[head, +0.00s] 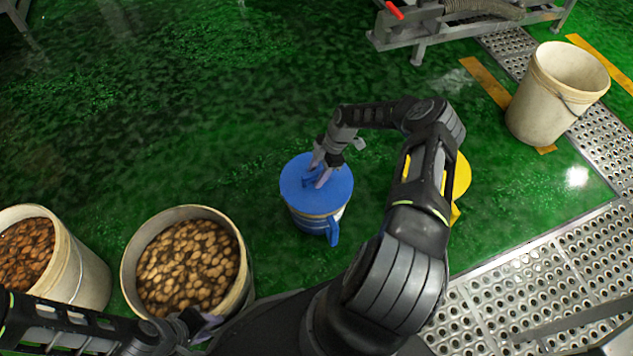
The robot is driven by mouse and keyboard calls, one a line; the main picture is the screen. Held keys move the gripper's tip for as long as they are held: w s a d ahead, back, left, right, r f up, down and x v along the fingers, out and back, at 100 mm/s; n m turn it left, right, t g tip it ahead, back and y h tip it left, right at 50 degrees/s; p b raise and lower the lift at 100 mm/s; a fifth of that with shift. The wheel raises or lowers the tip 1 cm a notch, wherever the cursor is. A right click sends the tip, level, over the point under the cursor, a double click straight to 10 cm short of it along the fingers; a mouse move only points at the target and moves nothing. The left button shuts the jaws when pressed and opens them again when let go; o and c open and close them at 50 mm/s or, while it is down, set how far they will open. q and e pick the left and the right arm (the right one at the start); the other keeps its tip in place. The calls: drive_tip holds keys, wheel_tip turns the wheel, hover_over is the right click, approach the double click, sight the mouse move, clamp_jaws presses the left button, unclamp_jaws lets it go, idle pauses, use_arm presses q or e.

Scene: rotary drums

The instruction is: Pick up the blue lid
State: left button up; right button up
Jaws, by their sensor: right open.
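The round blue lid (337,190) sits on top of a white and blue container (305,222) that stands on the green floor, mid-picture. A raised blue handle is at the middle of the lid. My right gripper (317,178) reaches down over the lid with its fingers open around the handle area. Whether a finger touches the handle is hard to tell. My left gripper (206,327) is low in the picture, in front of a bucket of brown pieces, and away from the lid. Its fingers are too dark and overlapped to read.
Two pale buckets with brown pieces stand at left, one nearer (128,262) and one further left (88,278). A yellow object (462,176) is partly hidden behind my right arm. An empty pale bucket (533,112) stands at upper right by metal grating (560,285). Floor behind the lid is clear.

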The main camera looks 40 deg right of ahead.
drive_tip(key=shift+c, duration=0.3)
clamp_jaws()
idle(0.4)
idle(0.9)
